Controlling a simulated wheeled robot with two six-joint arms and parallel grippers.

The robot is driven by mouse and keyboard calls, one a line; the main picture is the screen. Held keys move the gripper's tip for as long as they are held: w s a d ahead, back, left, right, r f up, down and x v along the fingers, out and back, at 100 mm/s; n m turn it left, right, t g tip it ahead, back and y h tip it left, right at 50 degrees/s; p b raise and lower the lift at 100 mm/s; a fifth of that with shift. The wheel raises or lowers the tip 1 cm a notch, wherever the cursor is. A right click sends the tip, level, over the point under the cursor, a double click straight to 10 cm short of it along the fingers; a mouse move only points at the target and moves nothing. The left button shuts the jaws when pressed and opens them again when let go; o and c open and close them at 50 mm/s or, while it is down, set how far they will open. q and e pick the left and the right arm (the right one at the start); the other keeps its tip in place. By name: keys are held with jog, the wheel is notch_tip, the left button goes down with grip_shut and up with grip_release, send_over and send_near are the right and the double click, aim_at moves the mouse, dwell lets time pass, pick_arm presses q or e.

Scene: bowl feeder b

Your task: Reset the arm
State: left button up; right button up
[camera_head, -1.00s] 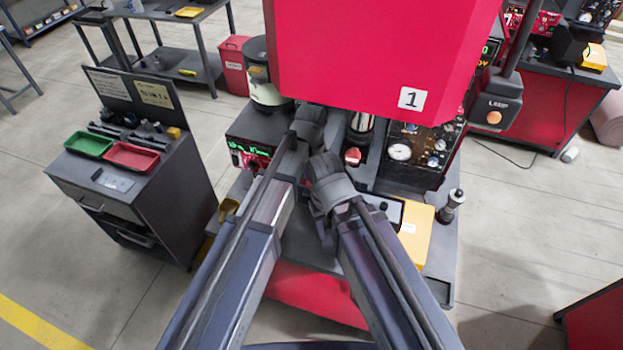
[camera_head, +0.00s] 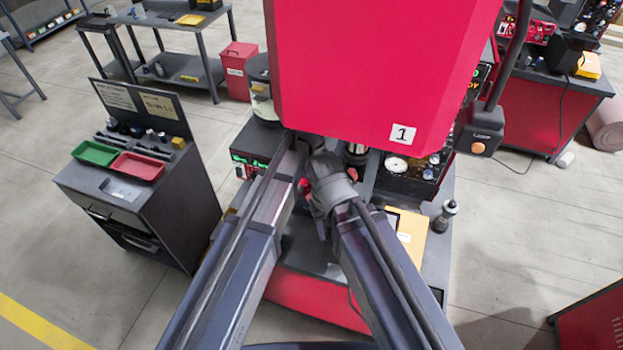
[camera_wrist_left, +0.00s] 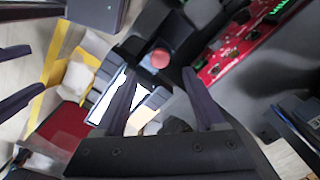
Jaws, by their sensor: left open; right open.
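My two arms reach forward to the red machine with the label 1 (camera_head: 402,134) in the head view. My right gripper (camera_head: 322,226) hangs below its grey wrist in front of the machine's bench; its jaws are small and partly hidden there. My left gripper is mostly hidden in the head view, behind its arm and under the red hood. In the left wrist view my left gripper (camera_wrist_left: 160,78) has its two fingers apart with nothing held between them. A round red button (camera_wrist_left: 160,58) on a black box shows just beyond the fingertips.
A red panel with green digits (camera_wrist_left: 235,55) lies close on the right in the wrist view. A dark cabinet (camera_head: 140,205) with a green tray (camera_head: 96,153) and a red tray (camera_head: 138,166) stands left. A hanging control box (camera_head: 481,137) is right. Floor between is free.

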pick_arm(q)
jog(key=shift+r, duration=0.5)
jog(key=s+a+n, duration=0.5)
jog(key=a+n, duration=0.2)
jog(key=a, duration=0.2)
jog(key=s+a+n, duration=0.6)
jog(key=a, duration=0.4)
jog(key=s+d+f+m+b, duration=0.1)
jog(key=d+f+b, duration=0.2)
jog(key=f+b, duration=0.4)
jog(key=s+d+f+m+b, duration=0.1)
jog(key=d+f+b, duration=0.3)
jog(key=f+b, duration=0.4)
jog(key=s+d+f+m+y+b, duration=0.1)
jog(key=s+d+f+b, duration=0.2)
jog(key=f+b, duration=0.5)
jog(key=shift+d+m, duration=0.4)
jog(key=shift+d, duration=0.35)
jog(key=shift+s, duration=0.1)
